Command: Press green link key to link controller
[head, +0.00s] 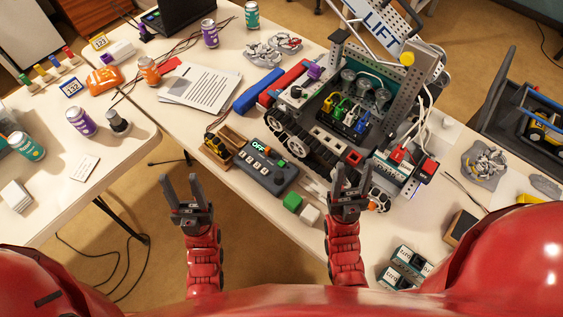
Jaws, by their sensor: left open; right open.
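The controller (256,173), a dark grey box, lies on the table between and beyond my two grippers. Its small display (258,147) reads OFF in green. A green key (281,163) shows on its top near the right end, with a row of small pale buttons beside it. My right gripper (352,175) is open and empty, to the right of the controller, in front of the wheeled robot. Neither touches the controller.
A large wheeled robot (338,55) with a LIFT sign stands behind the controller. A second table with cans stands at left.

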